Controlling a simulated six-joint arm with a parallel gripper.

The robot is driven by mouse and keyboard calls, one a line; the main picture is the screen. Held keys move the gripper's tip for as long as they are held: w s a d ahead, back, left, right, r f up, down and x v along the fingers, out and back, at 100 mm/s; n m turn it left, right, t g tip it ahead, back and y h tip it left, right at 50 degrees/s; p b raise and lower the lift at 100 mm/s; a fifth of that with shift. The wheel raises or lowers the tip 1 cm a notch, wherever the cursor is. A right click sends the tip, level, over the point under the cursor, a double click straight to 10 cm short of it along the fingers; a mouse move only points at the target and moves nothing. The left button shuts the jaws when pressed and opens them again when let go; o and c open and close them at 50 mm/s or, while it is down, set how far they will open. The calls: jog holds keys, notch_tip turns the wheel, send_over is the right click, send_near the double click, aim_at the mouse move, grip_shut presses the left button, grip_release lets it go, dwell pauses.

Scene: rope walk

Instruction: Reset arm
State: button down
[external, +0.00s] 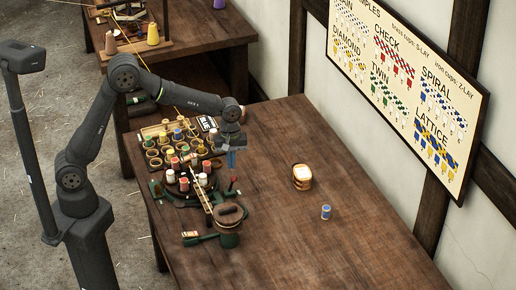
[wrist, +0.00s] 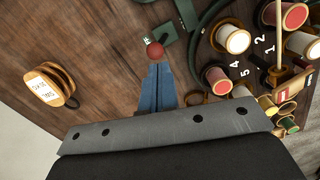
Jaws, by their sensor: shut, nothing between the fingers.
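The knob also shows below the gripper in the external view (external: 234,179). The green machine (external: 160,189) carries several red and white spools (external: 184,184).
A rack of coloured spools (external: 153,152) stands behind the machine. The table's right side (external: 340,250) is mostly clear.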

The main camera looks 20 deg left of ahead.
jog(key=shift+t+h, duration=0.8)
jog(key=shift+s+a+f, duration=0.55)
jog(key=shift+s+f, duration=0.1)
jog(key=shift+f, duration=0.15)
jog(key=shift+s+a+f, duration=0.55)
jog(key=shift+s+f, duration=0.1)
jog(key=shift+f, duration=0.1)
jog(key=shift+s+a+f+t+h, duration=0.35)
jog(key=shift+s+a+f, duration=0.1)
jog(key=shift+s+a, duration=0.15)
jog(key=shift+s+a+f+t+h, duration=0.35)
jog(key=shift+s+a+f, duration=0.05)
jog(key=shift+s+a, duration=0.15)
jog(key=shift+s+a+f+t+h, duration=0.2)
jog(key=shift+t+h, duration=0.1)
jog(key=shift+a+r, duration=0.1)
jog(key=shift+r, duration=0.25)
jog(key=v, duration=0.9)
jog(key=shift+s+a, duration=0.15)
